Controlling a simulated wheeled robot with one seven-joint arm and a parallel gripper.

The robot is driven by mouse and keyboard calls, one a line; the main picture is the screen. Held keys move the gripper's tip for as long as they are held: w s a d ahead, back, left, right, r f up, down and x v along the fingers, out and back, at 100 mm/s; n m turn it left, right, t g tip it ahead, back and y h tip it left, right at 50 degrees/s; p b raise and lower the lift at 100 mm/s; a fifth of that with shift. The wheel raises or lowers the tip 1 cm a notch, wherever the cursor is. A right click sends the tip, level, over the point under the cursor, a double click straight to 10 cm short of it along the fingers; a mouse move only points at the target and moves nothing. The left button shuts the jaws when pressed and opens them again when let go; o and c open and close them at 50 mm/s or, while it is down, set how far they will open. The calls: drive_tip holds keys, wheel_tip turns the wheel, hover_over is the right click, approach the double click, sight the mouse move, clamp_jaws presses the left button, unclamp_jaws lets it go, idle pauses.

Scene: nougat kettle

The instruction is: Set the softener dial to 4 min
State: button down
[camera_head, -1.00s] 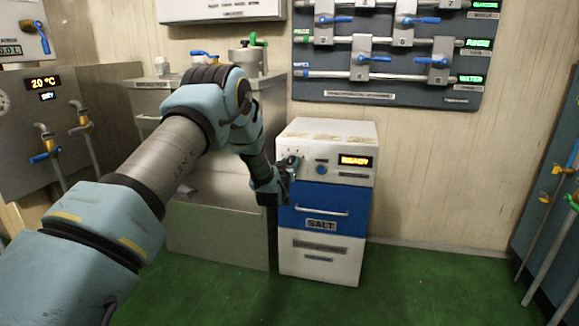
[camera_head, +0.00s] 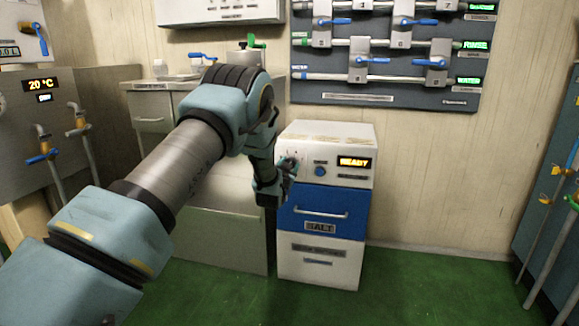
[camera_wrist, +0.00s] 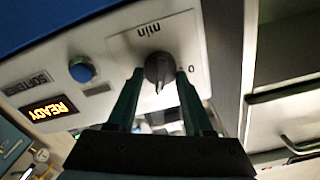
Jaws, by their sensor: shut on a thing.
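The softener (camera_head: 350,150) is a white cabinet with a blue drawer marked SALT and an orange display reading READY (camera_head: 355,162). Its dial (camera_wrist: 158,68) is a dark round knob on a light plate marked "min", with a "0" at its right in the wrist view. My gripper (camera_wrist: 160,75) is shut on the dial, one finger on each side. A pale pointer mark on the knob aims toward the bottom of the wrist view; the other scale numbers are hidden or unreadable. In the head view my gripper (camera_head: 286,168) is at the panel's left end and covers the dial.
A blue round button (camera_head: 320,171) sits between the dial and the display. A grey cabinet (camera_head: 225,220) stands close on the left, behind my arm. A board of pipes and blue-handled valves (camera_head: 385,55) hangs above. The green floor (camera_head: 430,285) at right is clear.

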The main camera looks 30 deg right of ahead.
idle(0.3)
drive_tip(key=shift+c, duration=1.5)
unclamp_jaws()
drive_tip(key=p+v, duration=0.1)
drive_tip(key=v, duration=1)
drive_tip(key=shift+w, duration=0.1)
